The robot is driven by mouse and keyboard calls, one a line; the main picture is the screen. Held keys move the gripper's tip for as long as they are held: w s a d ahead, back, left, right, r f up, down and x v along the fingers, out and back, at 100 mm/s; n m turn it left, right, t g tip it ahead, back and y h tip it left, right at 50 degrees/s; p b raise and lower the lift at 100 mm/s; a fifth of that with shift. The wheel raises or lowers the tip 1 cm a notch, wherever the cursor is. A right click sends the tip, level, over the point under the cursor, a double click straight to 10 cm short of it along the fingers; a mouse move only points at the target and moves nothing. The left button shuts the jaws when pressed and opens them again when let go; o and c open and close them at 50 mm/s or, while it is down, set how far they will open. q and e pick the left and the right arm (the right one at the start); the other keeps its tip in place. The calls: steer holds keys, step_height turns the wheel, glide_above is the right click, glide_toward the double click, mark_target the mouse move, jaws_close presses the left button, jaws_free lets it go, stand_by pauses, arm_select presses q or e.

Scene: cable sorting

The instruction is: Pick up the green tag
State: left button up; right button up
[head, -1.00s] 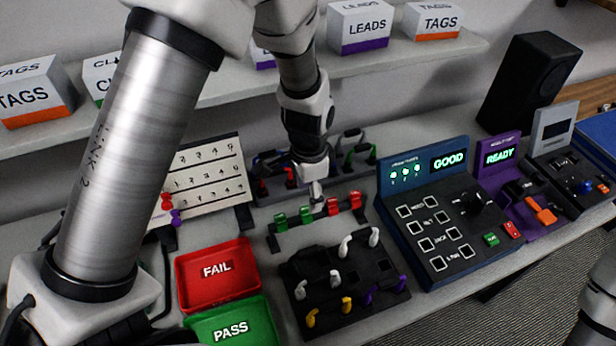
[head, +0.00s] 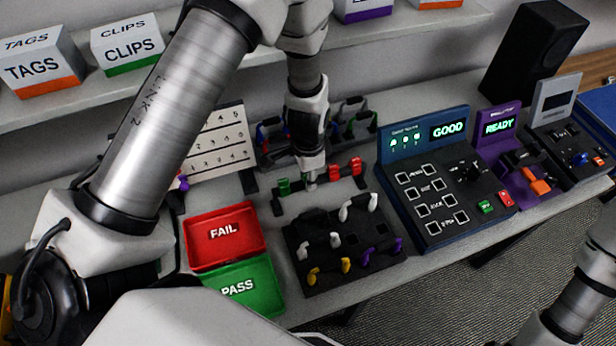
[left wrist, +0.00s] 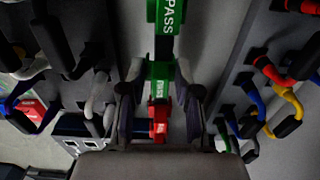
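Green and red tags sit in a row on a dark rail in the head view. One green tag (head: 283,187) is at the rail's left end; it shows in the left wrist view with PASS on it (left wrist: 166,14). My left gripper (head: 310,180) is over the rail just right of it, hiding the second green tag in the head view. In the left wrist view this second green tag (left wrist: 160,76) lies between the open fingers of my left gripper (left wrist: 160,110), with gaps at both sides. A red tag (left wrist: 158,126) is just below it. My right gripper is out of view.
A red FAIL tray (head: 207,262) and green PASS tray (head: 240,308) stand left. A black cable block (head: 350,272) is in front of the rail, a cable rack (head: 262,160) behind. Red tags (head: 345,170) are close right of the gripper. A tester (head: 440,190) stands right.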

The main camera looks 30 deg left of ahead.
arm_select(q)
steer(key=shift+w+a+f, duration=0.1)
steer(key=shift+f, duration=0.05)
steer(key=shift+c, duration=0.3)
steer(key=shift+w+r, duration=0.1)
steer(key=shift+r, duration=0.4)
step_height(320, 180, up, 7)
steer(key=shift+f+b, duration=0.2)
steer(key=shift+b, duration=1)
step_height(320, 180, up, 6)
steer(key=p, duration=0.3)
steer(key=shift+f, duration=0.25)
